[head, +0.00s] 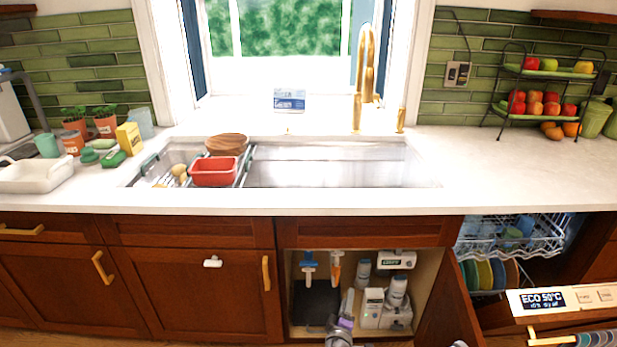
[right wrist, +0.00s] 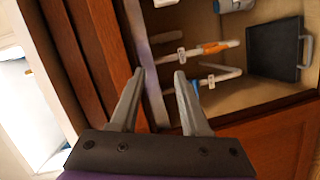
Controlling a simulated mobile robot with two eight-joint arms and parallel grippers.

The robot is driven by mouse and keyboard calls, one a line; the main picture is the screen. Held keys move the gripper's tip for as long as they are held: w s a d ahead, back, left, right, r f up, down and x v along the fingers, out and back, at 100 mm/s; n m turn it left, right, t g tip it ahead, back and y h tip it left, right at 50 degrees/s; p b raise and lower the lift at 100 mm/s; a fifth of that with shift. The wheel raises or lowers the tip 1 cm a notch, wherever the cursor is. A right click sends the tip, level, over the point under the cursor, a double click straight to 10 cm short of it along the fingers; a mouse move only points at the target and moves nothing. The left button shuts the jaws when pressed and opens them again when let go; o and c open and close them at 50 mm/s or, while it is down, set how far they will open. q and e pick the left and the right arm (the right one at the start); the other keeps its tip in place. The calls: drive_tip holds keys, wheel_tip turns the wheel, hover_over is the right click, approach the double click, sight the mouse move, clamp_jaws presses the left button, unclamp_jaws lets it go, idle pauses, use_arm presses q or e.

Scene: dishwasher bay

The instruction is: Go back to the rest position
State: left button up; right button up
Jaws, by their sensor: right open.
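My right gripper (head: 348,300) is low in the head view, in front of the open cabinet (head: 285,325) under the sink. In the right wrist view the gripper (right wrist: 160,74) has its two grey fingers apart, with nothing held between them. The wrist view looks into the cabinet, where an orange-handled valve (right wrist: 216,47) and a blue-handled valve (right wrist: 209,80) show beyond the fingers. I cannot tell the exact distance from the fingers to the cabinet frame. My left gripper is not in view.
The cabinet holds a black tray (head: 314,302) and white units with bottles (head: 385,315). Its open door (head: 450,305) stands at the right, beside the open dishwasher's racks (head: 510,240). A red basin (head: 214,171) sits at the sink above. The right counter's front is clear.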

drive_tip(key=s+d+r+m+g+h, duration=0.1)
drive_tip(key=s+d+r+m+g, duration=0.2)
drive_tip(key=s+d+r+m, duration=0.25)
drive_tip(key=s+d+r+m+g, duration=0.25)
drive_tip(key=s+d+r, duration=0.3)
drive_tip(key=s, duration=0.35)
drive_tip(key=s+a+f+m+g+y, duration=0.1)
drive_tip(key=s+a+m+g+y, duration=0.15)
drive_tip(key=s, duration=1.05)
drive_tip(key=s+a+f+m+g+y, duration=0.1)
drive_tip(key=s+a+g+y, duration=0.15)
drive_tip(key=s, duration=0.95)
use_arm(q)
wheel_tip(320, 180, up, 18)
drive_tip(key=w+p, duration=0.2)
drive_tip(key=p, duration=1.4)
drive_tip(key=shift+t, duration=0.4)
use_arm(e)
wheel_tip(320, 180, up, 18)
drive_tip(key=w, duration=0.2)
drive_tip(key=shift+w+d+f, duration=0.15)
drive_tip(key=shift+w+f, duration=0.1)
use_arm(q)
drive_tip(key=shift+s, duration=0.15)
use_arm(e)
drive_tip(key=shift+s, duration=0.15)
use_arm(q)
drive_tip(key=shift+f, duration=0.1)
